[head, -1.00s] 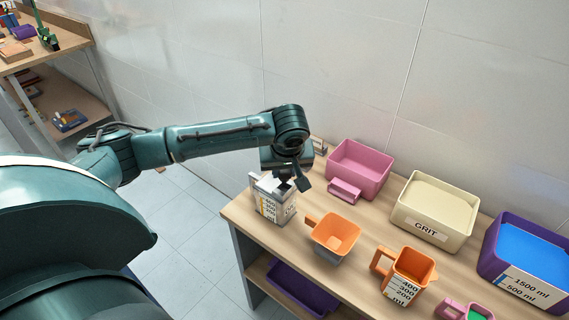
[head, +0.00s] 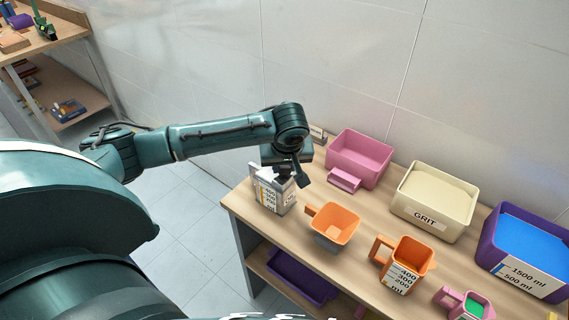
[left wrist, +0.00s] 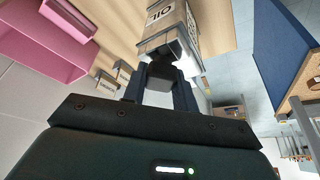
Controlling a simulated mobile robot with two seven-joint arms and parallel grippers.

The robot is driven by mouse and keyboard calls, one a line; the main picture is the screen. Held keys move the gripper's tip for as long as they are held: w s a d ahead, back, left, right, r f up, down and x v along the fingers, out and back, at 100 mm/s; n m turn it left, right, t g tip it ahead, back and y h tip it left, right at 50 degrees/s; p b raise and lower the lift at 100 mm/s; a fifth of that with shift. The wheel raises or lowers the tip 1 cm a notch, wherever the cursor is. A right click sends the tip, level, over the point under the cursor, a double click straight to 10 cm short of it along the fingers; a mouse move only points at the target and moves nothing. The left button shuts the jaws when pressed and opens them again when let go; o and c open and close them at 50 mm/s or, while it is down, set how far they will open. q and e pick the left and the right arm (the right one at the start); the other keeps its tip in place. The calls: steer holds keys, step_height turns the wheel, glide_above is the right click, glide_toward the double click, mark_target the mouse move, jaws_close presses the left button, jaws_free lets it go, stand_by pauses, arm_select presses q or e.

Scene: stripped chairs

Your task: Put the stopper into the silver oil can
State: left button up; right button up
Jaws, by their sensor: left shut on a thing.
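The silver oil can (head: 273,194) stands upright on the left end of the workbench, with a scale on its side. In the left wrist view the can (left wrist: 168,24) shows its "OIL" label. My left gripper (left wrist: 160,88) is shut on a dark stopper (left wrist: 160,68), close against the can's top. In the head view my left gripper (head: 290,172) is right over the can, and the stopper is hidden there. I cannot tell how far the stopper sits in the opening. My right gripper is not in view.
An orange square scoop (head: 335,222), an orange measuring jug (head: 405,268) and a pink cup (head: 466,306) stand to the right. Behind are a pink bin (head: 360,158), a cream GRIT bin (head: 434,200) and a purple bin (head: 525,262). A purple tray (head: 300,277) lies on the lower shelf.

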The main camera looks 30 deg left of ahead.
arm_select(q)
steer(key=shift+f, duration=0.4)
stand_by(0.4)
steer(key=o, duration=1.1)
steer(key=shift+c, duration=0.2)
steer(key=v, duration=1.3)
steer(key=shift+d+b, duration=0.15)
steer(key=shift+b, duration=0.15)
